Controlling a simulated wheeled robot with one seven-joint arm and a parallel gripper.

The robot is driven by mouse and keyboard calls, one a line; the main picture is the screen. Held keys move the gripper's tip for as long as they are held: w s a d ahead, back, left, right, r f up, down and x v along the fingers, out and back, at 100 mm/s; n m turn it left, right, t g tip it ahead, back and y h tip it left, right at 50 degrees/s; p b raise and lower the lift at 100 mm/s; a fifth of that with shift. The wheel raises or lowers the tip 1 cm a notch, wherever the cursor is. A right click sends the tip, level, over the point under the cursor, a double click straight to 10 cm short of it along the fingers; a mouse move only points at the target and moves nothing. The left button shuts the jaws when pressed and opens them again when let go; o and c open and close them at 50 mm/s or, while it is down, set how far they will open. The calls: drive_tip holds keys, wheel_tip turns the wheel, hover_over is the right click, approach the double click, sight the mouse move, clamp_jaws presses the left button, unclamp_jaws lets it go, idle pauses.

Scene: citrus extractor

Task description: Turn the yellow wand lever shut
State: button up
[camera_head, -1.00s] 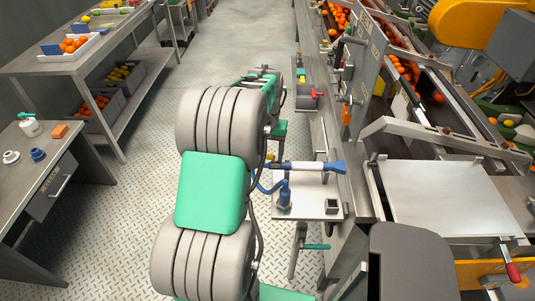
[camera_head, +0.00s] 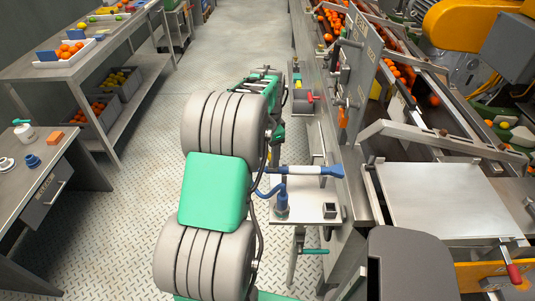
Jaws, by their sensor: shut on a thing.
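The spray wand (camera_head: 304,170) lies level above a small white shelf on the machine's side. It has a white body and a blue nozzle (camera_head: 331,171) pointing right. Its left end runs behind my arm, where I cannot see the yellow lever. My gripper (camera_head: 274,153) shows only as a sliver at this left end, under my green wrist. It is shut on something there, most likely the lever. My arm hides the fingers and their exact hold.
A blue stand with a hose (camera_head: 282,192) and a small dark box (camera_head: 330,210) are on the shelf (camera_head: 308,209). A red-handled valve (camera_head: 311,98) sits beyond. Fruit conveyors run at the right. A side table (camera_head: 30,177) stands left. The floor between is clear.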

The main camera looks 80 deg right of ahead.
drive_tip(key=m, duration=0.3)
drive_tip(key=s+m, duration=0.1)
drive_tip(key=m, duration=0.1)
drive_tip(key=shift+d, duration=0.3)
drive_tip(key=shift+s+m, duration=0.1)
drive_tip(key=shift+m, duration=0.2)
drive_tip(key=o, duration=1.4)
wheel_tip(320, 180, up, 8)
drive_tip(key=b, duration=0.1)
